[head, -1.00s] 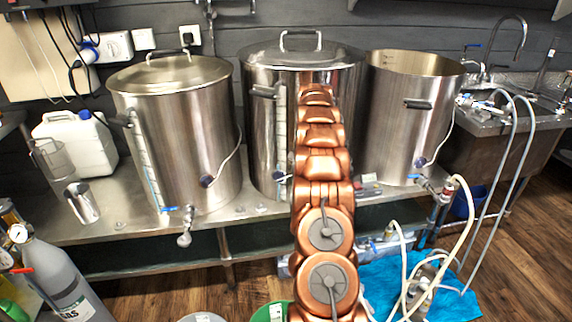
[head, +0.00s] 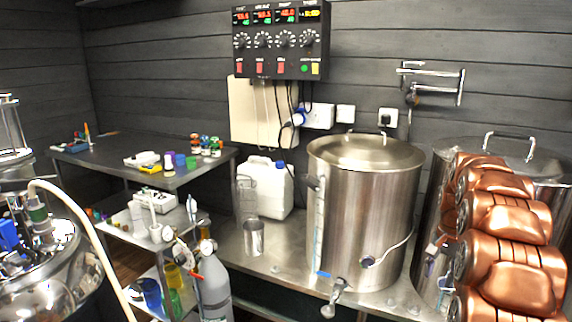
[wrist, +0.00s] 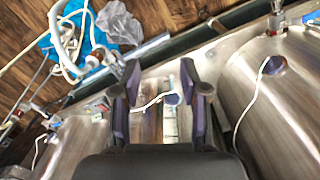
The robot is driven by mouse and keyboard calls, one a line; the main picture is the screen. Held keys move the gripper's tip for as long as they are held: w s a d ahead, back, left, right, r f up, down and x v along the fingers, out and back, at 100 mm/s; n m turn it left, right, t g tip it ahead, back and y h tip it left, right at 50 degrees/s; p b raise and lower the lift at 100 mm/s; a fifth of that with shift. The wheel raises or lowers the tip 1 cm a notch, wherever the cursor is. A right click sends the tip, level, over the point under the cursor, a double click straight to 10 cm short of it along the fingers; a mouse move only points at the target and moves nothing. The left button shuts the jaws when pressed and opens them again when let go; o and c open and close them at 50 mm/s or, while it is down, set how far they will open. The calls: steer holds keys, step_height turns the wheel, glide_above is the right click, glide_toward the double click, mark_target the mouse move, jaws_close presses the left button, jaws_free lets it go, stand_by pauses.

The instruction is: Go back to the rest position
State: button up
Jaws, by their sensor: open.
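My gripper (wrist: 160,85) shows in the wrist view with its two dark fingers apart and nothing between them. It points down toward a steel vessel (wrist: 150,125) with a sight tube and a white cable. Whether the fingers touch the vessel is hard to tell. In the head view my copper arm rises at the right edge, in front of the middle lidded kettle (head: 432,200). The gripper itself is not visible in the head view.
A lidded kettle (head: 365,215) stands left of my arm on the steel bench, with a tap at its front. A white jerrycan (head: 268,190) and a steel cup (head: 254,239) stand beside it. A control box (head: 281,40) hangs above. A grey gas cylinder (head: 214,285) stands in front.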

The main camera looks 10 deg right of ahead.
steer(key=s+a+r+n+p, duration=0.1)
steer(key=s+a+r+n, duration=0.15)
steer(key=s+a, duration=0.4)
steer(key=s+a+r+n+p, duration=0.1)
steer(key=s+a+r+n, duration=0.2)
steer(key=a, duration=0.6)
steer(key=s+a+r+n+p, duration=0.1)
steer(key=s+a+r+p, duration=0.1)
steer(key=s+a+r, duration=0.35)
steer(key=s+a+f+n+p, duration=0.1)
steer(key=s+a+n, duration=0.1)
steer(key=s+a, duration=0.3)
steer(key=s+a+f+n+g+p, duration=0.1)
steer(key=s+a+n, duration=0.2)
steer(key=s, duration=1)
steer(key=a, duration=0.2)
steer(key=shift+s+a+f, duration=0.3)
steer(key=shift+s+a, duration=0.05)
steer(key=shift+s, duration=0.1)
